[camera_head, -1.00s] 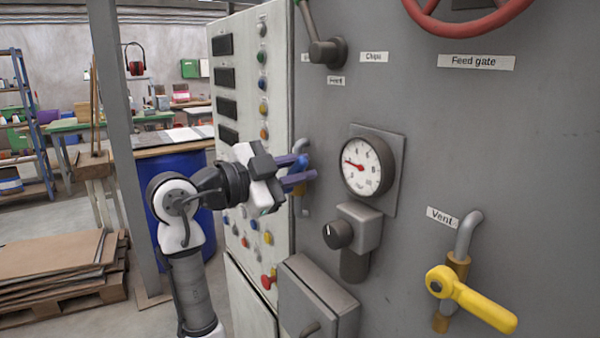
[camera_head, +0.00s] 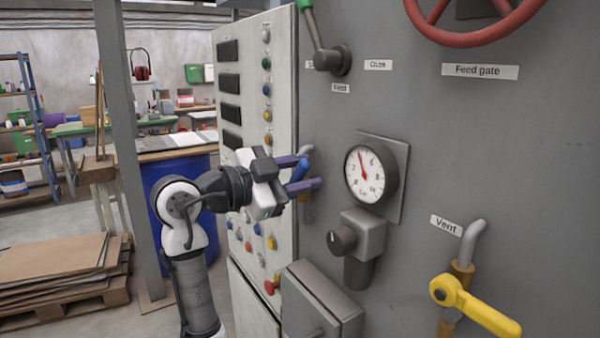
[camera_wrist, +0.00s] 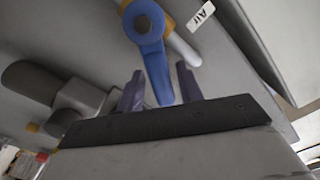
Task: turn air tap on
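The air tap has a blue lever handle (camera_wrist: 158,70) on a brass body, and a pale pipe runs behind it in the wrist view. A label reading "Air" (camera_wrist: 201,16) is beside it. In the head view the blue handle (camera_head: 300,171) is partly hidden by my gripper (camera_head: 299,172). My gripper's two purple fingers (camera_wrist: 160,88) stand on either side of the handle's lower end, with gaps visible, so it looks open around the handle. A round gauge (camera_head: 367,174) to the right has its red needle pointing up and slightly left.
A dark knob (camera_head: 342,240) on a regulator is below the gauge. The yellow vent lever (camera_head: 474,307) is at lower right and the red feed gate wheel (camera_head: 470,30) at upper right. A button panel (camera_head: 254,135) stands just behind my gripper; a grey box (camera_head: 318,308) is below.

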